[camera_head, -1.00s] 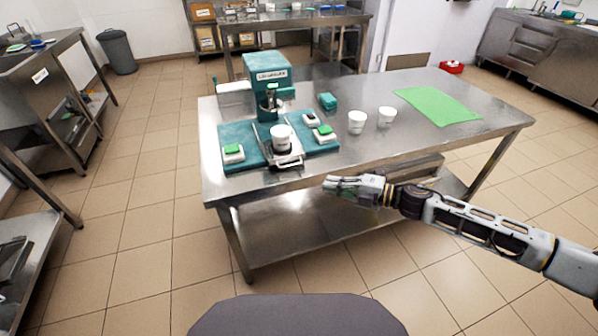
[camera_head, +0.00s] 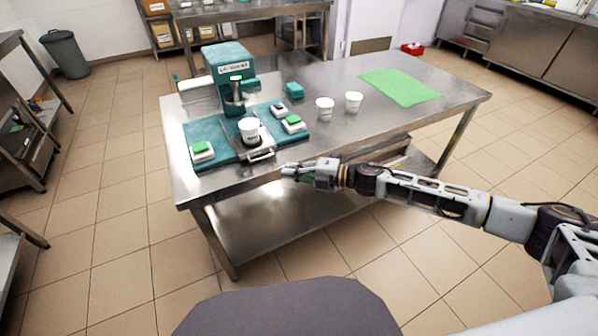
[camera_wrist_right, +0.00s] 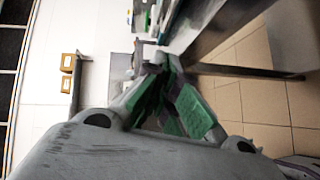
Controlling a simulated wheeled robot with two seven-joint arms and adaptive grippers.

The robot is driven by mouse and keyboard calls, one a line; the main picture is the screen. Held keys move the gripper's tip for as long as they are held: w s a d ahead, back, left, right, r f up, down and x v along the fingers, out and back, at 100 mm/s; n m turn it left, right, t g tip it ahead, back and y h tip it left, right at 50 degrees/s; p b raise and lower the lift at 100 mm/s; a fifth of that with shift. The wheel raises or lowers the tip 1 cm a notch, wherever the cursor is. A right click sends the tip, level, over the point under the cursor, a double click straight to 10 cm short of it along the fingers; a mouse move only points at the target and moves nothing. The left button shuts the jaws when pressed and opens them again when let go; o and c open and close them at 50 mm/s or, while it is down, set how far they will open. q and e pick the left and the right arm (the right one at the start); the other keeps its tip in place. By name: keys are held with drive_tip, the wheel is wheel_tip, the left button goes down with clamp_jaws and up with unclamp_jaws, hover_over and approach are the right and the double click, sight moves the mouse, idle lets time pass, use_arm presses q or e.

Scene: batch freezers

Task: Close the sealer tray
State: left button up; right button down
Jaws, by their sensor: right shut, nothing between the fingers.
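The teal sealer (camera_head: 229,75) stands on the steel table toward its left end. Its tray (camera_head: 243,149) is pulled out toward the front edge, with a metal handle (camera_head: 261,155) at its front. A white cup (camera_head: 249,130) sits on the tray. My right gripper (camera_head: 288,171) is shut and empty, just in front of the table's front edge, to the right of the handle and apart from it. Its green-padded fingers (camera_wrist_right: 172,100) fill the middle of the right wrist view, where the tray cannot be made out. My left gripper is not in view.
Two white cups (camera_head: 325,108) (camera_head: 354,102) stand on the table (camera_head: 440,126) right of the sealer. Small boxes with green tops, such as one at the left (camera_head: 202,150), lie on the teal mat. A green sheet (camera_head: 400,87) lies at the right. The front right tabletop is clear.

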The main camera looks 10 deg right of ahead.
sight(255, 161)
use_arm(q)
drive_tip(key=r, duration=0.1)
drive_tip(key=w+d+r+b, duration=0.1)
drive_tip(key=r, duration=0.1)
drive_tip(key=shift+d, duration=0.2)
use_arm(e)
drive_tip(key=w+a, duration=0.2)
drive_tip(key=w+a+f, duration=0.1)
drive_tip(key=w+a, duration=0.3)
drive_tip(key=shift+a+f, duration=0.15)
drive_tip(key=shift+f, duration=0.15)
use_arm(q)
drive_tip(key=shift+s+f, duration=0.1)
use_arm(e)
drive_tip(key=shift+w, duration=0.15)
